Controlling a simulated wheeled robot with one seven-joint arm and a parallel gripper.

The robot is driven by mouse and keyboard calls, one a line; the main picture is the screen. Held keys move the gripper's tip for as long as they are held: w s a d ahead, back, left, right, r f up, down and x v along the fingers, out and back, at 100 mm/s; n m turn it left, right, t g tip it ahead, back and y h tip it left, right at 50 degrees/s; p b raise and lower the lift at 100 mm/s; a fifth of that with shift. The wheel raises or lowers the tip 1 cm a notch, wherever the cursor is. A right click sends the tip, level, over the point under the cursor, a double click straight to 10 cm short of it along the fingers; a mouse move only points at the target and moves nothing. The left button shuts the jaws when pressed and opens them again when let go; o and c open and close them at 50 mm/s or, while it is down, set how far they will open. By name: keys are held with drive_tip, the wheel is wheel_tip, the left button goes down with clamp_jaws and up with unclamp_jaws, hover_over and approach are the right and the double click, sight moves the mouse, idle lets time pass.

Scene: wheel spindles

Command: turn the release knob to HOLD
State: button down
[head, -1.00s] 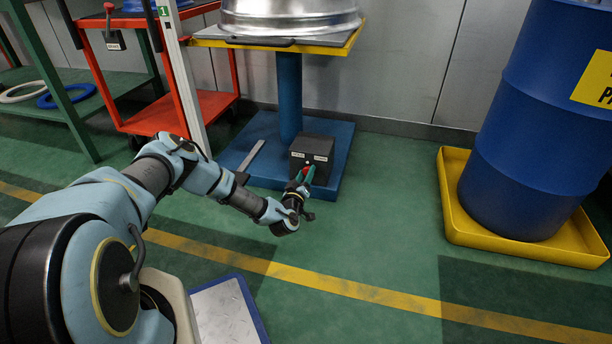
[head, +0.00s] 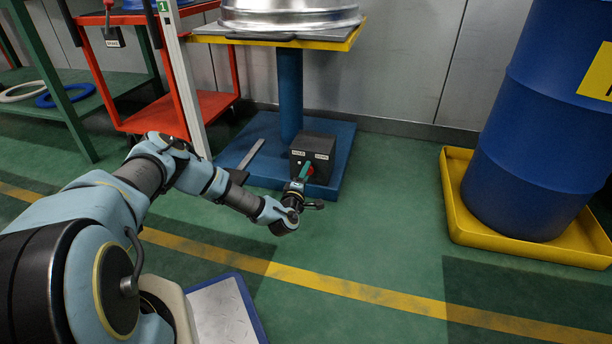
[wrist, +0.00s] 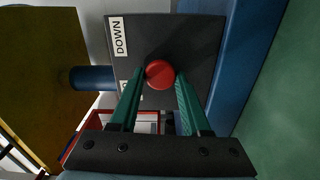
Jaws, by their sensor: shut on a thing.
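The release knob is a red round knob (wrist: 160,75) on the face of a dark box (head: 323,148). The box stands on the blue base of a pedestal. My gripper (wrist: 162,76) has its two green fingers on either side of the knob, shut on it. In the head view the green fingertips (head: 306,170) cover most of the knob. In the wrist view one white label (wrist: 119,37) reads DOWN. A second label (wrist: 124,88) is mostly hidden behind a finger. I cannot read which way the knob points.
The blue base (head: 342,150) carries a column (head: 290,90) and a yellow-edged platform (head: 345,43) with a silver wheel part above the box. A red cart (head: 205,105) stands left. A blue drum (head: 530,130) in a yellow tray (head: 470,228) stands right. Floor between is clear.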

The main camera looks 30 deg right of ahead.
drive_tip(key=shift+n, duration=0.6)
drive_tip(key=shift+c, duration=2)
unclamp_jaws()
drive_tip(key=shift+a, duration=0.1)
drive_tip(key=p+v, duration=0.4)
drive_tip(key=v, duration=0.6)
drive_tip(key=shift+s+a, duration=0.2)
drive_tip(key=shift+s, duration=0.1)
